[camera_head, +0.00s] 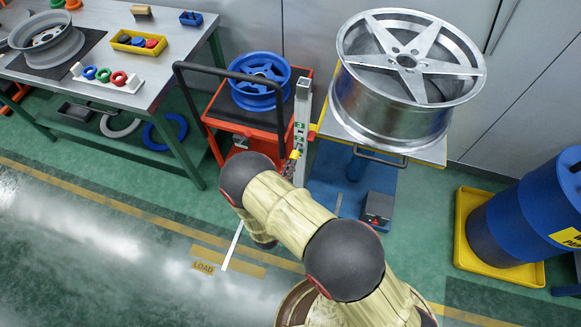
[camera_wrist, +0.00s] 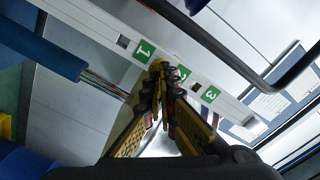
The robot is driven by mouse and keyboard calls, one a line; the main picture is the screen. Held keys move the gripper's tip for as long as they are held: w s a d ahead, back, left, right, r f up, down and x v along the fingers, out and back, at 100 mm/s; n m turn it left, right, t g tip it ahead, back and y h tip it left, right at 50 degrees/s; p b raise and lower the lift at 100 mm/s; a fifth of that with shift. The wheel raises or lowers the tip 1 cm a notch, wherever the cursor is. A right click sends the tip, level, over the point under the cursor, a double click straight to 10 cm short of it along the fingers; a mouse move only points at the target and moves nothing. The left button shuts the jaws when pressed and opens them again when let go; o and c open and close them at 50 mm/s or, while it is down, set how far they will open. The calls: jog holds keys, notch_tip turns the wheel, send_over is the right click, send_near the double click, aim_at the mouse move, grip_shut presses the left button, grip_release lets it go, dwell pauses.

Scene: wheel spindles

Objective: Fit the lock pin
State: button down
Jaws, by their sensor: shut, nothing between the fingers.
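The pale upright post (camera_head: 302,112) stands between the red cart and the blue lift stand, with green number labels down its face. In the wrist view the post (camera_wrist: 95,22) runs diagonally with labels 1, 2 and 3. Dark square holes show beside 1 and 3. A yellow knob (camera_wrist: 157,64), apparently the lock pin's head, is at the post beside label 2; its shank and any hole there are hidden. My gripper (camera_wrist: 160,82) is shut and empty, its fingertips right at the knob; contact is unclear. In the head view my gripper (camera_head: 291,168) is at the post's lower part.
The red cart (camera_head: 212,118) with a black handle holds a blue wheel (camera_head: 261,82). A large silver wheel (camera_head: 400,95) rests on the lift stand. A workbench (camera_head: 183,48) is at left; a blue drum (camera_head: 530,222) in a yellow tray is at right.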

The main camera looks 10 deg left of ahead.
jog(key=shift+w+d, duration=0.1)
jog(key=shift+w, duration=1.75)
dwell(0.3)
jog(key=s+a, duration=0.1)
jog(key=s, duration=1.3)
jog(key=shift+s, duration=0.4)
